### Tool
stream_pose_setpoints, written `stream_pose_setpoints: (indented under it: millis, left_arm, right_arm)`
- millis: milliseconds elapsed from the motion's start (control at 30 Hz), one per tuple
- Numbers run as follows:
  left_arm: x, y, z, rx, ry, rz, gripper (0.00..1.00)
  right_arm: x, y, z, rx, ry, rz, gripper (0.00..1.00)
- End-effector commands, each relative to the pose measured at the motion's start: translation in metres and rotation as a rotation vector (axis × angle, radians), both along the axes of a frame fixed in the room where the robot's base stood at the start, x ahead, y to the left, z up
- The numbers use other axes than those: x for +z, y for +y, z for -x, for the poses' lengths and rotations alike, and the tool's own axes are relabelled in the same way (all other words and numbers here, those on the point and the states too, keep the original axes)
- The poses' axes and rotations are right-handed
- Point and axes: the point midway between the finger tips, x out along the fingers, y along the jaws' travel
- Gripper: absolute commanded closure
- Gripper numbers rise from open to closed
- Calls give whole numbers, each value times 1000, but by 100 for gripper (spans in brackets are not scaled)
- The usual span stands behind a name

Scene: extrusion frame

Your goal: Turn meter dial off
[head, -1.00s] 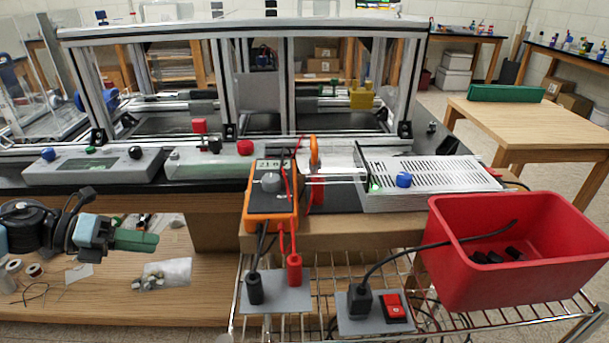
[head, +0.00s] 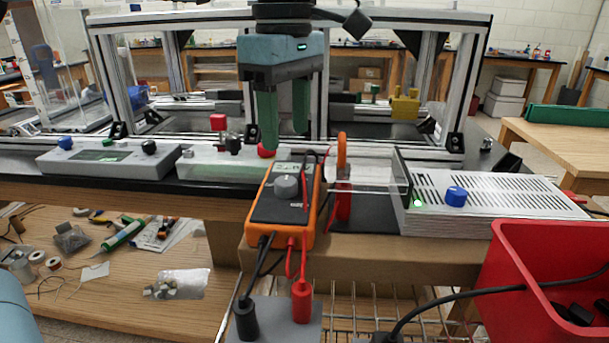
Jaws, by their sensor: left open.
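My left gripper (head: 284,147) hangs from the top of the view with green fingers pointing down, apart and empty. The fingertips appear just above the meter's top end in the picture; the exact height over it is unclear. My right gripper is not in view.
A silver power supply (head: 490,200) with a blue knob and green light stands to the right. A red bin (head: 490,300) is at lower right. The extrusion frame (head: 475,90) stands behind. A grey control box (head: 110,160) is at left.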

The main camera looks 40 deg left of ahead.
Motion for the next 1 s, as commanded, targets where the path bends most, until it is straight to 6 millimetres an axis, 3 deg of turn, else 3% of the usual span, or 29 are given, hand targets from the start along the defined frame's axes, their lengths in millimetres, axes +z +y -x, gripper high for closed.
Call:
stream_pose_setpoints:
  millis: [267,700,1000]
  left_arm:
    - [-10,0,0,1,0,1,48]
    - [-70,0,0,2,2,2,48]
    - [-79,0,0,3,0,4,48]
  right_arm:
    - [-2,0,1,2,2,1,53]
    - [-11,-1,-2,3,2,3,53]
    - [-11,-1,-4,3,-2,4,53]
